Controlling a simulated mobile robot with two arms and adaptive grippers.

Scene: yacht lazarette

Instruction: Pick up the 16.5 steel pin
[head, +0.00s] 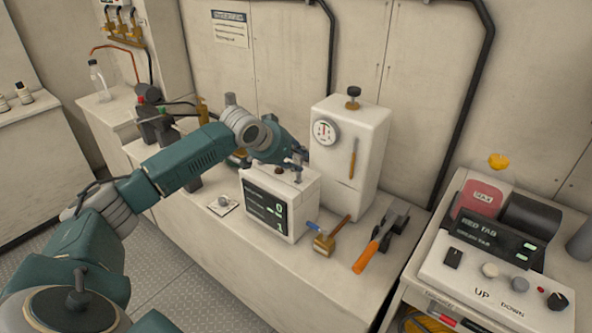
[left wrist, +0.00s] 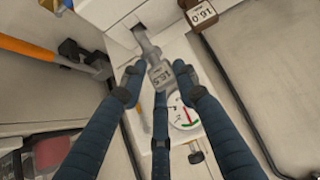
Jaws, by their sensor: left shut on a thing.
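The 16.5 steel pin (left wrist: 152,52) shows in the left wrist view as a grey piece with a square tag, its digits upside down. Its far end is at a dark slot in a white surface; I cannot tell whether it is clear of it. My left gripper (left wrist: 158,85) has its fingers around the tag end and is shut on it. In the head view the left gripper (head: 294,160) is over the top of the white display box (head: 297,205), and the pin is mostly hidden there. My right gripper is in neither view.
A white cabinet with a dial gauge (head: 365,150) stands right behind the gripper. A brass-coloured block tagged 16.0 (left wrist: 201,13) lies nearby.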

